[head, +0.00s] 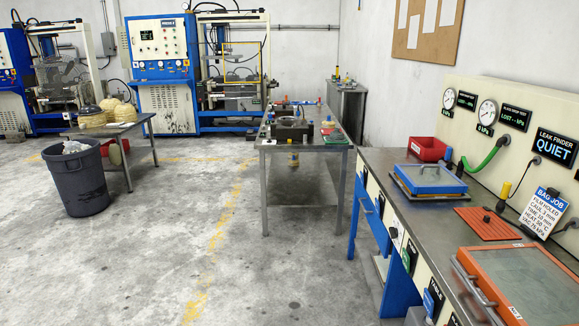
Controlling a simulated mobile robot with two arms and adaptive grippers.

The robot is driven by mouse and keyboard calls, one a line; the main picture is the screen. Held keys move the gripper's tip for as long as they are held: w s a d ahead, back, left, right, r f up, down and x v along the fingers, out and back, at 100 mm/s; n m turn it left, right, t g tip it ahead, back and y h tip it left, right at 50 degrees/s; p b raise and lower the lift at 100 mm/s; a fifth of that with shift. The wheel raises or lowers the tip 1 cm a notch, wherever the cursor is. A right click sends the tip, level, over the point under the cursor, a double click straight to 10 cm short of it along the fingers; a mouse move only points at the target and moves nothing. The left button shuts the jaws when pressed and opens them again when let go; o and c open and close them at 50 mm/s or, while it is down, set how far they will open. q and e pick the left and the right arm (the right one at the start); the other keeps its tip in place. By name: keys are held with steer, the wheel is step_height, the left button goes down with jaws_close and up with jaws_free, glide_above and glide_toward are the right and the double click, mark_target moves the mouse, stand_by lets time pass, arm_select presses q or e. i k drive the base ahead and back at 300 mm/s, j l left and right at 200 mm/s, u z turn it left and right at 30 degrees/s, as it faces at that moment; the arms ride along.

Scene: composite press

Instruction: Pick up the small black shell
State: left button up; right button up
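I cannot make out the small black shell for certain. A dark block-like thing with a round opening (291,130) stands on the long middle table (312,146). Neither of my grippers is in view.
A dark grey bin (78,182) stands in front of the low table. A workbench (395,170) along the right carries a red bin (428,149), a blue-framed tray (430,179) and an orange-framed box (520,280). Blue presses (162,60) stand behind. The middle floor is clear.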

mark_target(335, 136)
steer(key=i, duration=4.35)
